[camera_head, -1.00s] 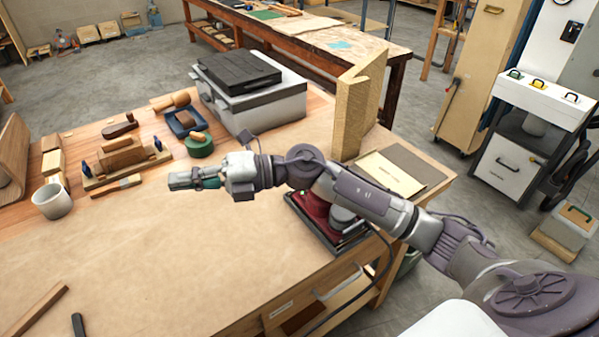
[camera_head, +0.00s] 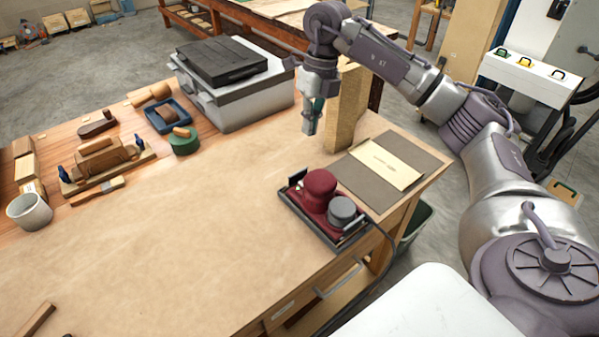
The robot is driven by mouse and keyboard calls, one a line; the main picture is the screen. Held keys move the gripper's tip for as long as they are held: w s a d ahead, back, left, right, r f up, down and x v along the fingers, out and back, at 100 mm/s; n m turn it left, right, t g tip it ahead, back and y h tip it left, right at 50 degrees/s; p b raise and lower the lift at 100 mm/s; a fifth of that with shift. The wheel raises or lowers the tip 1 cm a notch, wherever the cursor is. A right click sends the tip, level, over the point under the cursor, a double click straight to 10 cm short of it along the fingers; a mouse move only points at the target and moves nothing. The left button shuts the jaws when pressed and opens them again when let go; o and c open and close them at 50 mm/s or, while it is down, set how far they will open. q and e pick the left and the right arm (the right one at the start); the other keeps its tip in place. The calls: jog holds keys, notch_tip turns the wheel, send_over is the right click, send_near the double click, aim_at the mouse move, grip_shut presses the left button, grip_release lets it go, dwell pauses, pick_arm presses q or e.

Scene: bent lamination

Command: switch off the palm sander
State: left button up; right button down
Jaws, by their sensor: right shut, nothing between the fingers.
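The palm sander (camera_head: 319,188) is dark red with a grey round part at its front right. It sits in a shallow dark tray (camera_head: 303,216) near the front right edge of the workbench, and a dark cord runs from it over the edge. I cannot make out its switch. My right gripper (camera_head: 309,130) points down above the bench, behind the sander and apart from it, in front of a tan block. It is shut and empty. My left gripper is not in view.
A tan upright block (camera_head: 347,105) stands close behind my right gripper. A grey sheet with a cream card (camera_head: 386,164) lies right of the sander. A grey case with a black lid (camera_head: 234,98) stands at the back. The bench's middle (camera_head: 190,225) is clear.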

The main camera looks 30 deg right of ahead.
aim_at(299, 182)
jog(key=f+p, duration=0.1)
jog(key=f, duration=0.3)
jog(key=a+f+p, duration=0.1)
jog(key=f, duration=0.3)
jog(key=a+f+p, duration=0.1)
jog(key=f+p, duration=0.1)
jog(key=f, duration=0.3)
jog(key=shift+s+a, duration=0.1)
jog(key=shift+a, duration=0.15)
jog(key=shift+f, duration=0.45)
jog(key=shift+a, duration=0.1)
jog(key=shift+f+b, duration=0.35)
jog(key=shift+b, duration=0.1)
jog(key=shift+a+r, duration=0.1)
jog(key=shift+r, duration=0.05)
